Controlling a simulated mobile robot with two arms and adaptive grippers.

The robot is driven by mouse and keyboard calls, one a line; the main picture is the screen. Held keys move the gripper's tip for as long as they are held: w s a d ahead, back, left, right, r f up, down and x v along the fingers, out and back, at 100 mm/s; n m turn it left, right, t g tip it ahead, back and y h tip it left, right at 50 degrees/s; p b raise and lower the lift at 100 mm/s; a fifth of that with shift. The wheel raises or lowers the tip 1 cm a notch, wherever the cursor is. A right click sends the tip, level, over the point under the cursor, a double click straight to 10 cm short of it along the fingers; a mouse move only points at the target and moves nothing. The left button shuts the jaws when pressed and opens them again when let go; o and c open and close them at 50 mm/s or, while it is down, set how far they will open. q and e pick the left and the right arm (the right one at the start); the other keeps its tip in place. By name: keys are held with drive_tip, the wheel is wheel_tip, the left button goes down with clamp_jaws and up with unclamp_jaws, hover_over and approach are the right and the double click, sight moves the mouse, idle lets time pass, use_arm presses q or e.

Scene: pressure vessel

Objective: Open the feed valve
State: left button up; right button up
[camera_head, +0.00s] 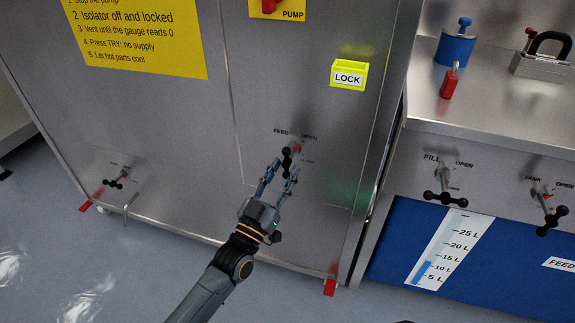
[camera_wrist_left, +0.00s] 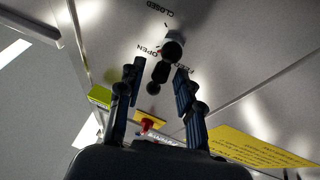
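The feed valve (camera_head: 290,156) is on the front of the steel cabinet, under the words FEED and OPEN. Its black knobbed handle also shows in the left wrist view (camera_wrist_left: 171,49), with OPEN and CLOSED marks around it. A little red shows by the handle; its exact setting is hard to tell. My left gripper (camera_head: 283,171) is just below and in front of the handle. In the left wrist view my left gripper (camera_wrist_left: 157,78) has its fingers apart, one either side of the handle's lower knobs, with visible gaps. My right gripper is not in view.
A yellow LOCK box (camera_head: 349,75) is above right of the valve. A drain-like valve (camera_head: 117,177) sits low left. The FILL valve (camera_head: 443,187) and TANK valve (camera_head: 548,202) are at right. A red padlock (camera_head: 450,84) lies on the steel bench (camera_head: 500,110).

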use_arm(q)
drive_tip(key=v, duration=0.9)
drive_tip(key=shift+s+f, duration=0.15)
drive_tip(key=shift+s, duration=0.1)
drive_tip(key=shift+f, duration=0.1)
